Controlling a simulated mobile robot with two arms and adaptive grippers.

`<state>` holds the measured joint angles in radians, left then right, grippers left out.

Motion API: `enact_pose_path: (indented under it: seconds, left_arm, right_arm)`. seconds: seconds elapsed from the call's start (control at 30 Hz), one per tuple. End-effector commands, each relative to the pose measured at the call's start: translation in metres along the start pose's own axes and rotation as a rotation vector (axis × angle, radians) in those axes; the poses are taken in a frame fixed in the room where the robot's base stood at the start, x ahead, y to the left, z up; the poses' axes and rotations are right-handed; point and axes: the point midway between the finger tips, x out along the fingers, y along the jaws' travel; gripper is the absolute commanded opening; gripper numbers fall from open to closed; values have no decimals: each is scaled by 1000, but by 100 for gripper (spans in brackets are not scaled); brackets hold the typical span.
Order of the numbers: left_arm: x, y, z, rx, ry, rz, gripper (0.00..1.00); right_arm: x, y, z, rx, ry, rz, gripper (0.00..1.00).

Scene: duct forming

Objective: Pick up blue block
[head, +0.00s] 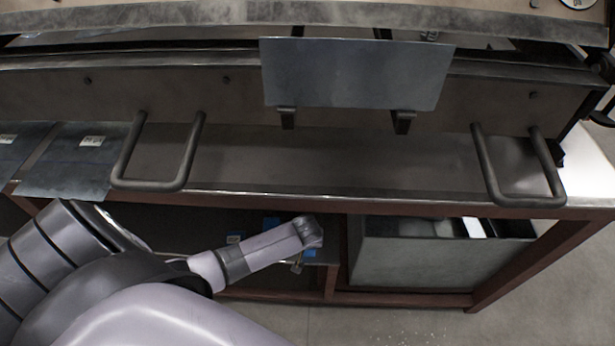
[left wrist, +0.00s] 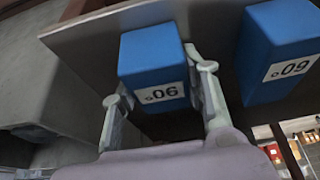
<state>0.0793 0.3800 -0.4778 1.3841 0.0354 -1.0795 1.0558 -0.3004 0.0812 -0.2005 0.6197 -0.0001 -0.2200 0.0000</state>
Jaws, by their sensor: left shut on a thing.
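A blue block (left wrist: 152,62) with a white number label sits between the two fingers of my left gripper (left wrist: 160,85) in the left wrist view. The fingers are shut on its sides. The block is at a dark shelf board, and I cannot tell whether it is lifted clear of it. A second blue block (left wrist: 280,50) with a similar label stands to the right, apart from the gripper. In the head view my left arm reaches under the bench, and small blue patches (head: 271,222) show by its wrist; the fingers are mostly hidden there. My right gripper is not in view.
The metal bench edge (head: 330,200) with two U-shaped handles (head: 150,186) overhangs my left arm. A grey bin (head: 410,262) stands right of the blocks on the lower shelf. A metal sheet (head: 355,75) rests on the machine above. Flat sheets (head: 70,175) lie at the left.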

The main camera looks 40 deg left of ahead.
Motion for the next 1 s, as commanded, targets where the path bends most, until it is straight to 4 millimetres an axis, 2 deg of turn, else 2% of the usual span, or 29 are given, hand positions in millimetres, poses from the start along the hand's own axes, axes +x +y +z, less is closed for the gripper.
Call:
enact_pose_path:
  seconds: [0.1, 0.37, 0.6, 1.0]
  left_arm:
    - [0, 0, 0, 0, 0, 0, 2]
    - [-1, 0, -1, 0, 1, 1, 2]
    - [-17, 1, -5, 0, 0, 3, 2]
    - [-53, 0, 90, -2, -5, 2, 2]
  right_arm:
    - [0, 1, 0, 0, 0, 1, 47]
    - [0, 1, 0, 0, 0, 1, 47]
    - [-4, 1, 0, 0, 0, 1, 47]
    - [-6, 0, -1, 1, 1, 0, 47]
